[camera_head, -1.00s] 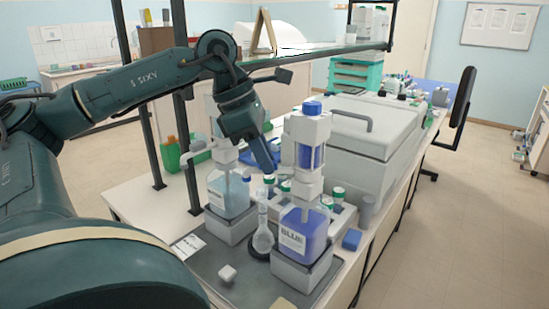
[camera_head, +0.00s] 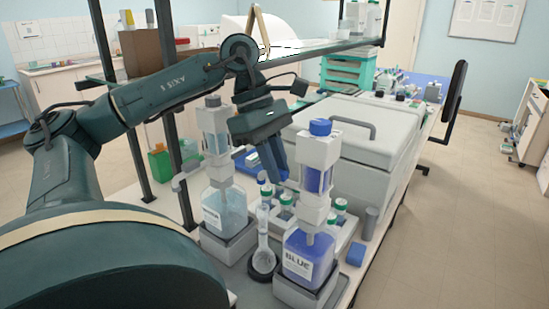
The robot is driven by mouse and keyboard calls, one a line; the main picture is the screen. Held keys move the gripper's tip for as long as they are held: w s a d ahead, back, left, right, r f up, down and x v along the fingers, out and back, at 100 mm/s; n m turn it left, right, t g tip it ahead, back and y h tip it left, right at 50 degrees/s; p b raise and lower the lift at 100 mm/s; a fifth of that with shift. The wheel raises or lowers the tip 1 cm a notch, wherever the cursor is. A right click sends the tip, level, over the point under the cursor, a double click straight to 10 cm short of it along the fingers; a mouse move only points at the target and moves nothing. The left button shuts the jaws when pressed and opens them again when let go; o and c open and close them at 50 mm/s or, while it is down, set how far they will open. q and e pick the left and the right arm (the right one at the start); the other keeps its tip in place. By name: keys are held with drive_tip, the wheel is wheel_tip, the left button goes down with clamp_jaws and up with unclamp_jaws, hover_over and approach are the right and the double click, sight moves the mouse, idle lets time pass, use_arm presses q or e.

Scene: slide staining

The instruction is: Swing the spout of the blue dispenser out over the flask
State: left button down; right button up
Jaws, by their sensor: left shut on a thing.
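The blue dispenser stands on a grey block in front, with a white head (camera_head: 318,151), a blue cap and a bottle of blue liquid (camera_head: 309,258) labelled BLUE. A clear long-necked flask (camera_head: 263,258) stands upright on a dark ring left of that bottle. My left gripper (camera_head: 281,172) is beside the left of the dispenser's head, above and behind the flask. It is shut on what seems to be the blue dispenser's spout. The spout is hidden behind the fingers, so its direction cannot be told. My right gripper is not in view.
A second dispenser with a pale blue bottle (camera_head: 226,207) stands left of the flask, its spout pointing left. A rack of green-capped bottles (camera_head: 340,208) is behind. A large grey lidded machine (camera_head: 356,140) fills the back right. A small blue block (camera_head: 356,254) lies to the right.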

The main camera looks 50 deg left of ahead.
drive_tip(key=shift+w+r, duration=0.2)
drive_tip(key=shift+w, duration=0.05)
use_arm(q)
drive_tip(key=c, duration=1.4)
unclamp_jaws()
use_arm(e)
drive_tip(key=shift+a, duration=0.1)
use_arm(q)
drive_tip(key=shift+o, duration=0.2)
drive_tip(key=shift+r, duration=0.1)
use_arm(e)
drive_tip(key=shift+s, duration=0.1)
use_arm(q)
drive_tip(key=shift+a+r, duration=0.1)
drive_tip(key=shift+r, duration=0.15)
drive_tip(key=p+v, duration=0.4)
drive_tip(key=v, duration=0.3)
drive_tip(key=shift+r, duration=0.1)
drive_tip(key=v, duration=0.5)
drive_tip(key=shift+a+r, duration=0.1)
drive_tip(key=shift+r, duration=0.05)
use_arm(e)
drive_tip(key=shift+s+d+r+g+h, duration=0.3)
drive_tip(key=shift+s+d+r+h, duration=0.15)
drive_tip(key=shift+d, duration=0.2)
use_arm(q)
drive_tip(key=shift+s, duration=0.1)
